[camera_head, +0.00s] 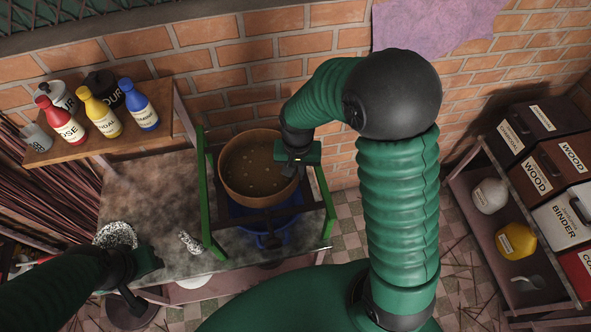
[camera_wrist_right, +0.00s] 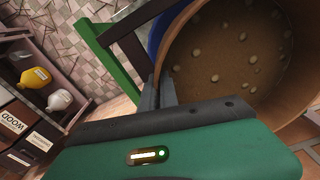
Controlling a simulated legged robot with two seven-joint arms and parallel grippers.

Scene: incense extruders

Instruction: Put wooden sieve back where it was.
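The wooden sieve (camera_head: 231,184) is a round brown tub with several pale spots on its floor. It lies between the green side bars of a frame (camera_head: 206,200), above a blue bucket (camera_head: 265,238); whether it touches the frame is unclear. My right gripper (camera_head: 296,166) is at the sieve's right rim. In the right wrist view, the fingers (camera_wrist_right: 158,92) close around the rim of the sieve (camera_wrist_right: 225,60). My left gripper (camera_head: 150,262) is low at the left, by the table's front edge, and its fingers are not clear.
A wooden shelf (camera_head: 60,152) at the left holds red, yellow and blue bottles. A speckled pale heap (camera_head: 116,235) and a small pale object (camera_head: 190,243) are on the grey table (camera_head: 160,190). A rack (camera_head: 520,270) with labelled boxes and jars stands at the right.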

